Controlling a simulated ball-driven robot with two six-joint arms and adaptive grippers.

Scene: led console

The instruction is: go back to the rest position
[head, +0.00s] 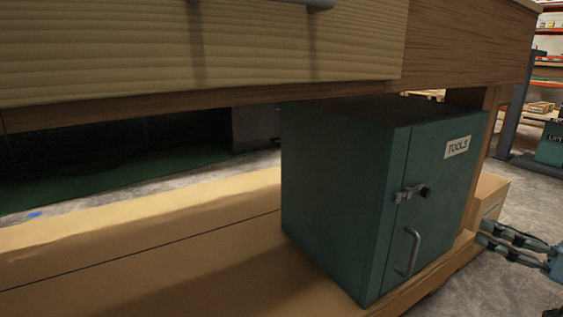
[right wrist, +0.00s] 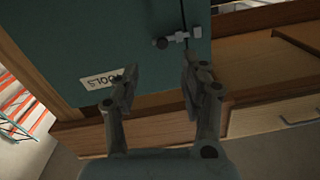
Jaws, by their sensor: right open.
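My right gripper (head: 484,233) shows at the right edge of the head view, low and just right of the green tool cabinet (head: 335,190). In the right wrist view the gripper (right wrist: 158,85) has its two fingers apart with nothing between them. The cabinet also shows beyond the fingers in that view (right wrist: 110,45). Its door is shut, with a "TOOLS" label (head: 457,147), a latch (head: 411,193) and a bar handle (head: 413,251). My left gripper is in neither view.
The cabinet stands on a wooden lower shelf (head: 130,260) under a workbench with a wide drawer front (head: 200,50). A cardboard-coloured box (head: 490,197) sits behind the cabinet's right side. Concrete floor (head: 510,285) is open at the lower right. Shelving (head: 548,45) stands far back.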

